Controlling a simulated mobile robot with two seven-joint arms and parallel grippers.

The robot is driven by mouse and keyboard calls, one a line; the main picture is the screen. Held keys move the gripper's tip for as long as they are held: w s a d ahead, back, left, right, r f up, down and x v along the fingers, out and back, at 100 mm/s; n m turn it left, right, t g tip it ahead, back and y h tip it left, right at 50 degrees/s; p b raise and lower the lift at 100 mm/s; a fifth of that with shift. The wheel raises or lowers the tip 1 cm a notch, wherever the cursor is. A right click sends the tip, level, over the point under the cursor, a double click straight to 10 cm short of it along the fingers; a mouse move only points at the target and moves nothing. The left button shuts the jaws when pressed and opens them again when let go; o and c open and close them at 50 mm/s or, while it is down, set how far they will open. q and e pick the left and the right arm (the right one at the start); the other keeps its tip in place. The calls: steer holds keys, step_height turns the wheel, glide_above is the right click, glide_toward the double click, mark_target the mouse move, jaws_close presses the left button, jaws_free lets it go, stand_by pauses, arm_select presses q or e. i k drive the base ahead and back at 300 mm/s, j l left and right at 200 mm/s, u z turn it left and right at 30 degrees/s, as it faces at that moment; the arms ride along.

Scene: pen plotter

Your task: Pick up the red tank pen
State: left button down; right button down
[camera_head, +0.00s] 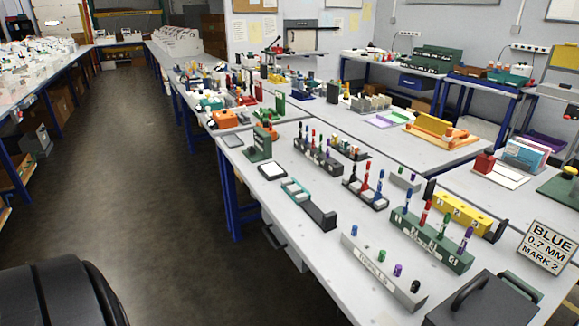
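Several racks of upright coloured pens stand on the near white table. A green rack (432,240) holds blue, red, green and purple pens; its red pen (424,214) is second from the left. A dark rack (366,195) farther back holds a red pen (366,179) among others. Another dark rack (318,158) behind it also has a red pen (313,137). I cannot tell from this view which one is the red tank pen. Neither of my grippers shows in this view.
A long grey block (383,272) with coloured caps lies along the near table edge. A sign (546,248) reads "BLUE 0.7 MM MARK 2". A yellow numbered block (462,214) stands behind the green rack. A dark case (482,300) is at the front right. Open floor lies left.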

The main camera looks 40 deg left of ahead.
mark_target(425, 216)
steer(key=u, duration=1.55)
steer(key=z, duration=0.75)
steer(key=i+j+z, duration=0.2)
steer(key=i+z, duration=0.25)
steer(key=i+j+z, duration=0.45)
steer(key=i+j, duration=0.3)
